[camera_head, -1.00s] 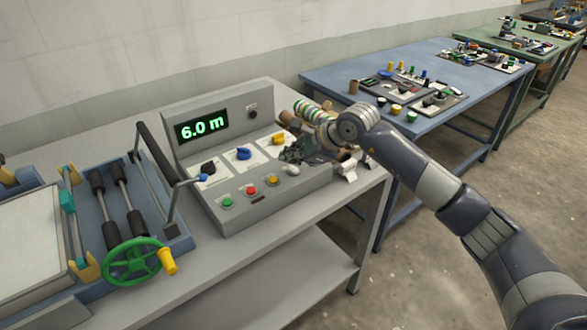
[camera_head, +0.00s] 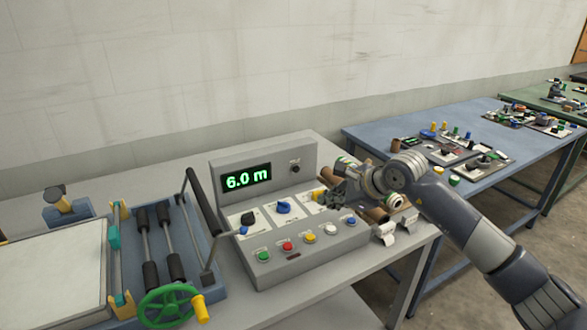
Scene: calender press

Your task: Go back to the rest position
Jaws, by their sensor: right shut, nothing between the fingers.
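My right gripper (camera_head: 334,198) is at the right end of the grey control panel (camera_head: 275,262), in front of its upright face and close to the yellow knob (camera_head: 318,194), which it partly hides. Its fingers are small and dark in the picture; it is shut and holds nothing. My right arm comes in from the lower right. The panel's green display (camera_head: 246,178) reads 6.0 m. A black knob (camera_head: 248,219) and a blue knob (camera_head: 284,208) show clear of the gripper. My left gripper is not in view.
The calender press (camera_head: 165,243), with black rollers and a green handwheel (camera_head: 171,306), stands left of the panel. Cardboard rolls and white pieces (camera_head: 384,233) lie by the bench's right end, under my arm. A blue table (camera_head: 385,137) with several devices stands beyond. Wall behind.

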